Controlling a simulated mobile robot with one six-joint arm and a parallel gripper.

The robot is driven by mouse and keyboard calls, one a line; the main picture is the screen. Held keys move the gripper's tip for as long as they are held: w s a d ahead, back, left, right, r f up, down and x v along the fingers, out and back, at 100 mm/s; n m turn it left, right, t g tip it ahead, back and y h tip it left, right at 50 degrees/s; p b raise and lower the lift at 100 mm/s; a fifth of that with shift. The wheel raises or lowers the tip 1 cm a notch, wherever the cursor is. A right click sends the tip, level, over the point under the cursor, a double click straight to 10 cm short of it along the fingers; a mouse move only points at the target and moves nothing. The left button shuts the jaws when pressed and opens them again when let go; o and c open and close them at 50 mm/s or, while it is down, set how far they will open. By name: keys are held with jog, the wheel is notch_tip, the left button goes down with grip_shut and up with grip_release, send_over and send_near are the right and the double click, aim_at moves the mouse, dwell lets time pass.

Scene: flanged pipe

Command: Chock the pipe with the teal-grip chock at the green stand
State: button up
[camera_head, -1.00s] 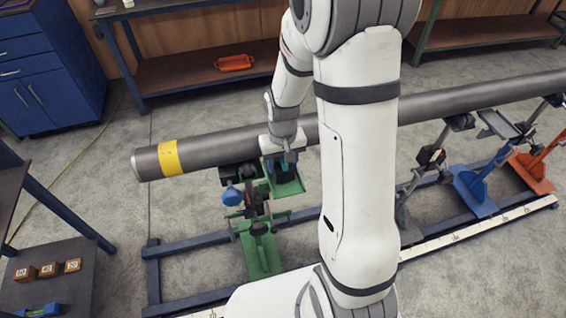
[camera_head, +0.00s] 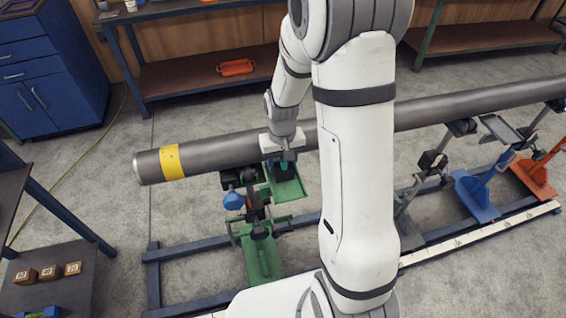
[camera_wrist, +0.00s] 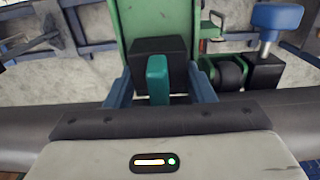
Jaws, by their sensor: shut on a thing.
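The teal-grip chock has a black block (camera_wrist: 150,48) and an upright teal grip (camera_wrist: 158,80). My gripper (camera_wrist: 160,88) is shut on the chock, with a blue-grey finger on either side of the grip. In the head view my gripper (camera_head: 283,158) is beside the pipe (camera_head: 220,150), at the green stand (camera_head: 262,255). The chock is over or on the stand's green tray (camera_head: 290,190); I cannot tell whether it touches tray or pipe. The pipe also crosses the wrist view (camera_wrist: 285,115), just behind the grip.
A blue knob (camera_wrist: 277,16) and black roller (camera_wrist: 229,72) sit beside the chock. A blue stand (camera_head: 476,195) and an orange stand (camera_head: 533,178) hold places farther right. Wooden blocks (camera_head: 49,272) lie on a low table at left. My arm hides part of the pipe.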

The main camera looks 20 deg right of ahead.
jog(key=shift+w, duration=0.15)
jog(key=o, duration=1.2)
jog(key=shift+c, duration=0.2)
jog(key=shift+r, duration=0.1)
jog(key=shift+s+r+p, duration=0.2)
jog(key=shift+r+p, duration=0.55)
jog(key=shift+r, duration=0.4)
jog(key=shift+s+r+p, duration=0.15)
jog(key=shift+r+p, duration=0.6)
jog(key=shift+r, duration=0.4)
jog(key=shift+s+r+p, duration=0.2)
jog(key=shift+r+p, duration=0.55)
jog(key=shift+r, duration=0.4)
jog(key=shift+r, duration=0.25)
jog(key=s+r+t+b, duration=0.3)
jog(key=s+r+b, duration=0.1)
jog(key=s+r, duration=0.9)
jog(key=s, duration=0.3)
jog(key=shift+r, duration=0.15)
